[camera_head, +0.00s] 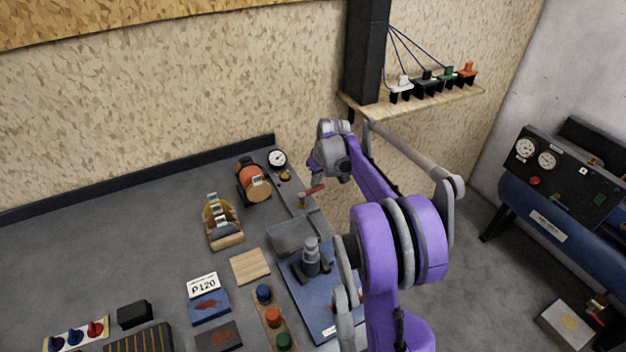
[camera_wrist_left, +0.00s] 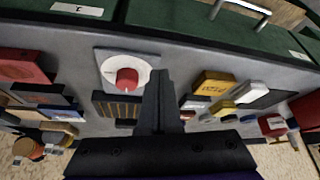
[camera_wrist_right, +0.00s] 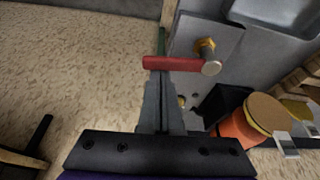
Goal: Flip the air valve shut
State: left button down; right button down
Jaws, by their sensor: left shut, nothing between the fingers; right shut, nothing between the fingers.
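The air valve has a red lever (camera_head: 313,189) and a brass body (camera_head: 303,200) at the bench's right edge. In the right wrist view the red lever (camera_wrist_right: 172,63) lies crosswise, with its brass fitting (camera_wrist_right: 206,48) and a round grey end at its right. My right gripper (camera_wrist_right: 157,80) is shut and empty, its tips beside the lever's left part; I cannot tell whether they touch it. In the head view it is mostly hidden by its own wrist. My left gripper (camera_wrist_left: 161,76) is shut and empty above the bench, near a red knob (camera_wrist_left: 127,79) on a white plate.
A gauge (camera_head: 277,158) and an orange cylinder (camera_head: 254,183) stand close to the valve's left. Sanding blocks and coloured knobs cover the front of the bench. A blue compressor (camera_head: 548,215) stands at right. Bare floor (camera_head: 445,262) lies beyond the bench's right edge.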

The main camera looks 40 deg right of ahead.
pick_arm(q)
jog(key=shift+f, duration=0.1)
pick_arm(e)
jog(key=shift+s, duration=0.3)
dwell(0.4)
pick_arm(q)
jog(key=shift+r, duration=0.25)
pick_arm(e)
jog(key=v, duration=1.1)
jog(key=shift+f, duration=0.15)
